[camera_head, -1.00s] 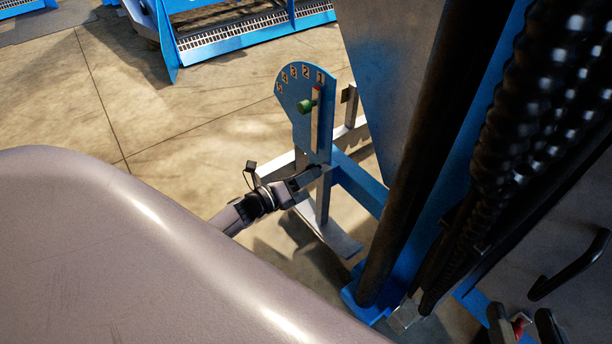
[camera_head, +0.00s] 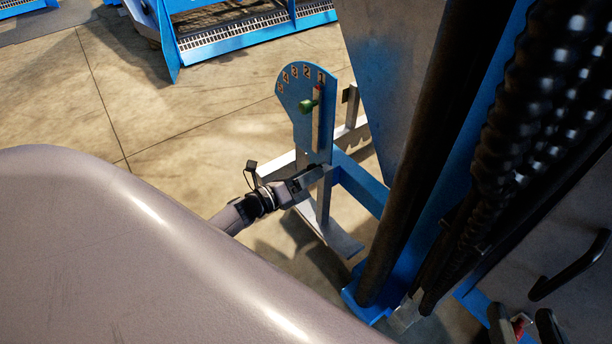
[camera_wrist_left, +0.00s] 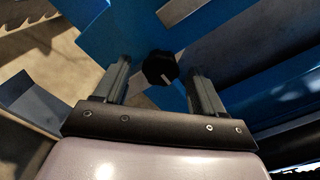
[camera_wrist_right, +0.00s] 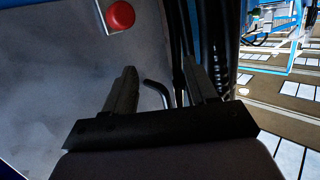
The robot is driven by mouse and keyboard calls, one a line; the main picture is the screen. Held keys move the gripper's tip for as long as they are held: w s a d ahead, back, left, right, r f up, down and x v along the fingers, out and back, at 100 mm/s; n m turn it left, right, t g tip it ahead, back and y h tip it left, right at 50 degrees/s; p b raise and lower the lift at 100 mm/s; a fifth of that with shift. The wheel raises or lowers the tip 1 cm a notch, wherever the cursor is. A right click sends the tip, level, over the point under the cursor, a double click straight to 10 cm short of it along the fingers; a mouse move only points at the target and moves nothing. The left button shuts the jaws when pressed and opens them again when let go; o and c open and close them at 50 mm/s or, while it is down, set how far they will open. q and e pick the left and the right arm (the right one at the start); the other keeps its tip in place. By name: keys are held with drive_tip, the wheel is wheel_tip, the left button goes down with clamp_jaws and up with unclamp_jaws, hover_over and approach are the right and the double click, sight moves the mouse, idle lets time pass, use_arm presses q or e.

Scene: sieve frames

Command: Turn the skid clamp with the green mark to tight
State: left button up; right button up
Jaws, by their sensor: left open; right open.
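A black lobed knob (camera_wrist_left: 160,67) with a small pale mark shows in the left wrist view against a blue plate. It lies between and beyond the open fingers of my left gripper (camera_wrist_left: 160,78), apart from them. I see no green mark on this knob. In the head view my left gripper (camera_head: 308,178) is beside the foot of a blue numbered plate (camera_head: 298,125), and the knob cannot be made out there. My right gripper (camera_wrist_right: 158,80) is open and empty.
A red button (camera_wrist_right: 120,15) on a grey panel and a bent black handle (camera_wrist_right: 158,92) show in the right wrist view. A blue post and black hoses (camera_head: 500,130) stand right of the plate. Blue frames (camera_head: 255,38) stand farther off. Concrete floor (camera_head: 190,140) is clear at left.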

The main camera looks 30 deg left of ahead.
use_arm(q)
drive_tip(key=p+v, duration=0.2)
drive_tip(key=v, duration=0.5)
use_arm(e)
drive_tip(key=shift+w+a+f+m+g, duration=0.1)
drive_tip(key=shift+w+a+m+g, duration=0.3)
drive_tip(key=shift+a+g, duration=0.25)
use_arm(q)
drive_tip(key=shift+s, duration=0.1)
use_arm(e)
drive_tip(key=shift+s, duration=0.2)
